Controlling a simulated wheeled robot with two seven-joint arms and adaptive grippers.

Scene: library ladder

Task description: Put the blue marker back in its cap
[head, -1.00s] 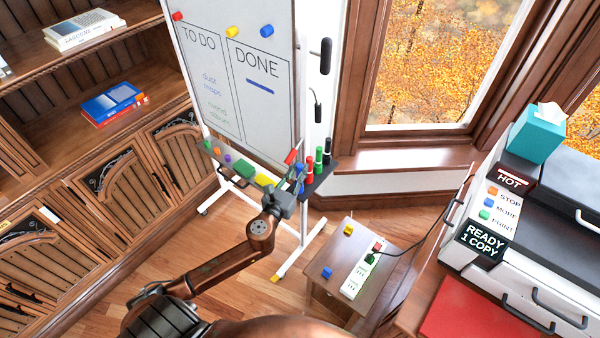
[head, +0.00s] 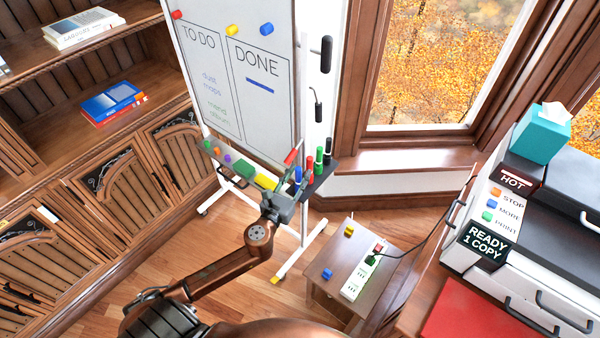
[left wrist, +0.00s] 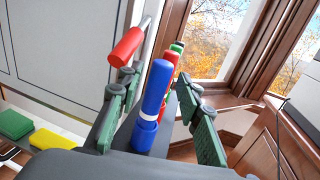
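The blue marker (head: 298,174) stands upright at the whiteboard's tray. In the left wrist view the marker (left wrist: 157,90) has a white band above a blue lower part that looks like its cap (left wrist: 145,136). The marker is in line with the cap; I cannot tell whether it is fully seated. My left gripper (head: 289,194) is just in front of it. In the left wrist view the green-padded fingers of this gripper (left wrist: 160,115) are spread on either side of the marker, with visible gaps. My right gripper is not in view.
Red (head: 309,171), green (head: 319,160) and black (head: 327,150) markers stand behind the blue one. A red-ended piece (left wrist: 126,47) leans close to the left finger. The whiteboard (head: 240,80) rises behind the tray. A small table (head: 325,257) stands right of the arm.

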